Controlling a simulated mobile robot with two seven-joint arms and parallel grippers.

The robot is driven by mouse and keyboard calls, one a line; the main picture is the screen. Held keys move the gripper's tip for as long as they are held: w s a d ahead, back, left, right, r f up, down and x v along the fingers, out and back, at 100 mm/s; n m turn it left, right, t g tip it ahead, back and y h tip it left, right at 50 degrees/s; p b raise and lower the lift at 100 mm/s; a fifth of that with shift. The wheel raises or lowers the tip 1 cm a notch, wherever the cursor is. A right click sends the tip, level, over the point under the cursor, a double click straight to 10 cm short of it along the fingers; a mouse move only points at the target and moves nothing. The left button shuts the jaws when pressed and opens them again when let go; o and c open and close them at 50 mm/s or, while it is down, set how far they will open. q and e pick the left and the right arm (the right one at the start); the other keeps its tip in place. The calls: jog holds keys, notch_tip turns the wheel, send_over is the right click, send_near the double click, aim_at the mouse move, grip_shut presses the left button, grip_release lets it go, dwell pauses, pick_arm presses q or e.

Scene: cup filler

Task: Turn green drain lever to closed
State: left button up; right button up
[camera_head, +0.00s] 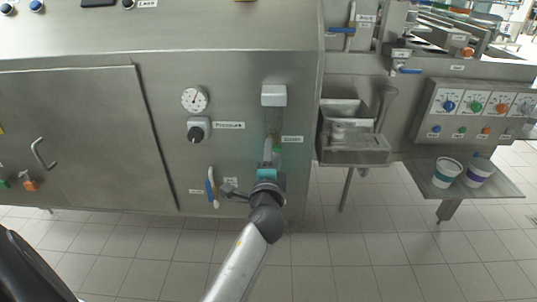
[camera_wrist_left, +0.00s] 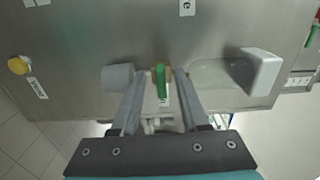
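The green lever (camera_wrist_left: 161,82) shows in the left wrist view, standing on a brass-coloured fitting on the steel panel. My left gripper (camera_wrist_left: 160,76) has one finger on each side of it, with a small gap to the lever on both sides. The gripper looks open. In the head view my left gripper (camera_head: 268,150) is at the front panel of the machine, below a white box, and largely hides the lever. Whether the fingers touch the lever cannot be told there. My right gripper is not in view.
A blue-handled lever (camera_head: 211,188) is left of my gripper, below a pressure gauge (camera_head: 195,99) and a knob (camera_head: 197,133). The white box (camera_head: 273,95) juts out above it. A steel sink (camera_head: 352,150) and two cups (camera_head: 446,172) on a shelf are to the right.

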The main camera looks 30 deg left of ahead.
pick_arm(q)
jog(key=v, duration=0.7)
jog(key=shift+s+d+p, duration=0.15)
jog(key=shift+s+p, duration=0.05)
jog(key=shift+p, duration=0.25)
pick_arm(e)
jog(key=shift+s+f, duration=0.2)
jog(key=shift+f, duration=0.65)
